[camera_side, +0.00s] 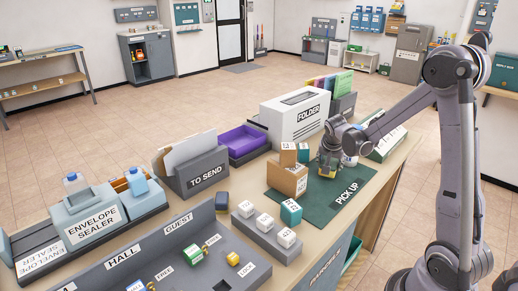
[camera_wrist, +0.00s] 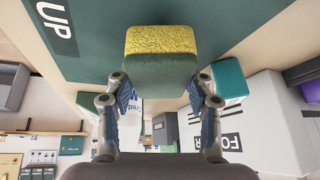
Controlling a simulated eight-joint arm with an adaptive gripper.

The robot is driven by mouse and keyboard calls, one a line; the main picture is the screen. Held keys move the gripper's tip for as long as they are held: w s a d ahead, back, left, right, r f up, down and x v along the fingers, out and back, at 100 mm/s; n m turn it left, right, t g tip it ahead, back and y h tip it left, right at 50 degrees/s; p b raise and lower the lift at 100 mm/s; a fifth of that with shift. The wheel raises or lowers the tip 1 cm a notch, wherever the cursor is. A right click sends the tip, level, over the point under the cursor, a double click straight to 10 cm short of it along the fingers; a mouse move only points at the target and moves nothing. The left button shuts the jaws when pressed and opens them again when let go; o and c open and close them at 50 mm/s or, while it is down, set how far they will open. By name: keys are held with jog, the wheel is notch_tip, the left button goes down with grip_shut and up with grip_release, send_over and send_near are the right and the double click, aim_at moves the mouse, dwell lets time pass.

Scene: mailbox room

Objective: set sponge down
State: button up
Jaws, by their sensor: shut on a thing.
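A sponge (camera_wrist: 161,42), yellow on one face and dark green on the other, sits between the fingers of my gripper (camera_wrist: 160,90) in the wrist view. My gripper (camera_side: 329,160) is shut on it. In the side view the gripper points down over the green PICK UP mat (camera_side: 320,196), near the mat's far part. The sponge is small there and largely hidden by the fingers. I cannot tell whether it touches the mat.
A cardboard box (camera_side: 288,179) with small teal boxes stands just left of the gripper. A white FOLDER box (camera_side: 296,115) stands behind. A grey rack (camera_side: 266,235) with small labelled cubes is at front left. The mat's front part is clear.

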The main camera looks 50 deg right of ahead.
jog(key=shift+f, duration=0.85)
jog(key=o, duration=0.7)
jog(key=shift+f, duration=0.1)
jog(key=v, duration=1.1)
jog(key=s+a+r+n+t+y, duration=0.1)
jog(key=s+a+n+t+y, duration=0.1)
jog(key=s+a+n, duration=0.2)
jog(key=s+a+r+n+t+y, duration=0.2)
jog(key=a+n, duration=0.8)
jog(key=a, duration=1)
jog(key=s+y, duration=0.1)
jog(key=s, duration=0.1)
jog(key=shift+s+y, duration=0.3)
jog(key=shift+d, duration=0.1)
